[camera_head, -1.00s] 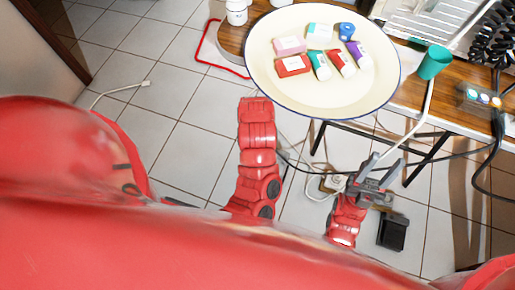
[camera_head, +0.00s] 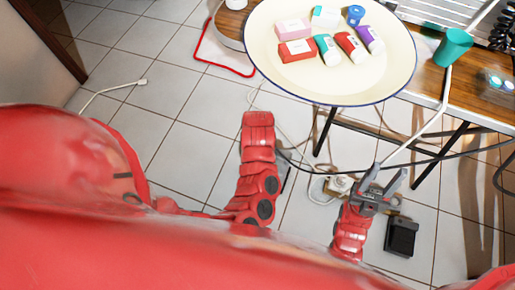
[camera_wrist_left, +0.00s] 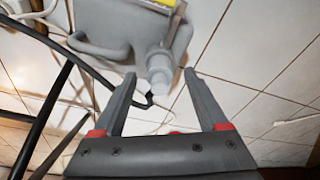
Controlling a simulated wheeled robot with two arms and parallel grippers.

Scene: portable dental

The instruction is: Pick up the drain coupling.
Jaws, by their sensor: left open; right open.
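A pale grey cylindrical fitting (camera_wrist_left: 160,64), which looks like the drain coupling, sticks out from a grey housing (camera_wrist_left: 105,22) in the left wrist view. I cannot tell whether it is a separate piece. My left gripper (camera_wrist_left: 159,76) is open, with the fitting's end showing between its fingertips; I see no grip on it. In the head view the left arm (camera_head: 257,165) reaches down, its gripper hidden. My right gripper (camera_head: 383,178) is open and empty over the floor, beside the table's legs. The coupling cannot be made out in the head view.
Cables, a power strip (camera_head: 340,185) and a black pedal (camera_head: 401,236) lie on the tiled floor.

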